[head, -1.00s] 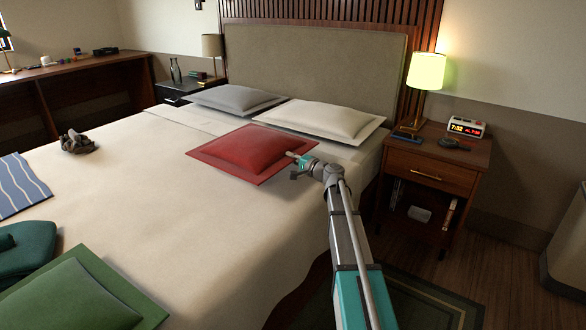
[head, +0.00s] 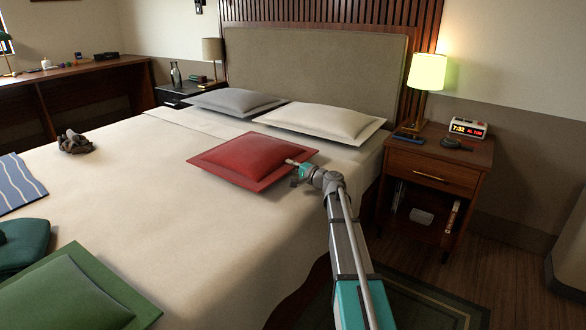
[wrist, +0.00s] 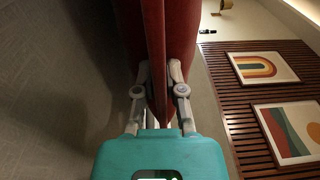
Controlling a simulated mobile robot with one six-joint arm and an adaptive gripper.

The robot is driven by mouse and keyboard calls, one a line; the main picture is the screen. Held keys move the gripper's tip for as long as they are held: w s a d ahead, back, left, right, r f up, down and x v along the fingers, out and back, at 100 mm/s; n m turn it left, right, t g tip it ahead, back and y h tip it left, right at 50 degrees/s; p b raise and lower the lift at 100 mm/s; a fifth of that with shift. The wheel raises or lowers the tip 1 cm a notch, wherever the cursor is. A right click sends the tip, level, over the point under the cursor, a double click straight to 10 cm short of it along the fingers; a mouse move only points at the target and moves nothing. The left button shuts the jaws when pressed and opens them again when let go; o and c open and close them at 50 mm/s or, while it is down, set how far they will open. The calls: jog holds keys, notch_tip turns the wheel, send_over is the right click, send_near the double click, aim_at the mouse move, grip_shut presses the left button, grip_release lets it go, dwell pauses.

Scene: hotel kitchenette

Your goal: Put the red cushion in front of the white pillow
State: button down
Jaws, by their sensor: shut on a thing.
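The red cushion (head: 247,156) is over the bed, in front of the white pillow (head: 325,121) and a little to its left, in the head view. It lies roughly flat with a slight tilt. I cannot tell whether it touches the sheet. My gripper (head: 302,168) is shut on the cushion's right edge. In the wrist view the two fingers of my gripper (wrist: 158,82) pinch the rim of the red cushion (wrist: 155,35), seen edge-on. The white pillow lies against the headboard side of the bed, at the right.
A grey pillow (head: 233,102) lies left of the white one. A green cushion (head: 62,300) and a striped blue cloth (head: 18,185) lie at the near left. A dark crumpled object (head: 75,142) is further back. A nightstand (head: 436,177) with a lamp stands at right. The sheet's middle is clear.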

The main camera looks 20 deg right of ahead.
jog(key=shift+f, duration=0.15)
jog(key=c, duration=0.7)
grip_release()
jog(key=shift+r, duration=0.3)
jog(key=v, duration=1.2)
jog(key=shift+d+f, duration=0.1)
jog(key=shift+f, duration=0.05)
